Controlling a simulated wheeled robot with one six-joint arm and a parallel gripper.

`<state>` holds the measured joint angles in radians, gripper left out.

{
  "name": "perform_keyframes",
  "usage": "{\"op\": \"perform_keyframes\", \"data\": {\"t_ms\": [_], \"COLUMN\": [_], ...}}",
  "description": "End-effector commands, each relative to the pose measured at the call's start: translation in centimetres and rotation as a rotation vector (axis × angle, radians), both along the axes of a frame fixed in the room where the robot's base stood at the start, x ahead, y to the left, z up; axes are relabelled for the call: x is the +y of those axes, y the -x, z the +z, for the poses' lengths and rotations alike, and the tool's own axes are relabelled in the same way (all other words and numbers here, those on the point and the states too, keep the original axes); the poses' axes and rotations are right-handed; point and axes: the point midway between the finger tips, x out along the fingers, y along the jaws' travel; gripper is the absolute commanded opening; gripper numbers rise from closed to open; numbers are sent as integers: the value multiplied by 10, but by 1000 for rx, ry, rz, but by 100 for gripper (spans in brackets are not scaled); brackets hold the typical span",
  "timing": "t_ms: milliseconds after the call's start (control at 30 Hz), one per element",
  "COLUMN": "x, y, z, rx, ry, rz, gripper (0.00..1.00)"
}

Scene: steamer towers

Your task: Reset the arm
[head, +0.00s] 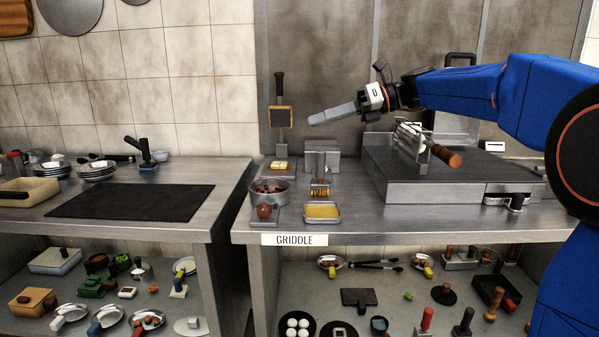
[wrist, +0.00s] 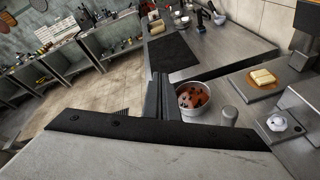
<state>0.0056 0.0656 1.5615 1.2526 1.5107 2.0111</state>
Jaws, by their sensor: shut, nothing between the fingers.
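My gripper (head: 318,118) is raised above the griddle counter (head: 350,210) in the head view, with its long grey fingers pointing left and slightly down. In the wrist view the fingers (wrist: 160,95) lie side by side, shut and empty. The blue arm comes in from the right. The fingers are in the air, apart from the counter items below them. A grey slab with a black edge fills the bottom of the wrist view and hides what lies behind it.
A griddle machine (head: 385,190) stands under the arm, with a wood-handled rack on it. A pot (head: 270,199), a yellow-filled tray (head: 322,221) and a butter board (head: 277,174) stand at the counter's left. A black mat (head: 135,200) lies on the left counter. Lower shelves hold several tools.

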Motion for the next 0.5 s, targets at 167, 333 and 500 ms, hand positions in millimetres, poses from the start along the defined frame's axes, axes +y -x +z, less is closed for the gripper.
{"op": "perform_keyframes", "data": {"t_ms": [167,333,500], "x": [-16,-38,-67], "y": [51,101,151], "z": [-38,-82,-128], "rx": [-238,-477,-704], "ry": [177,369,559], "rz": [45,138,282], "gripper": [0,0,0]}}
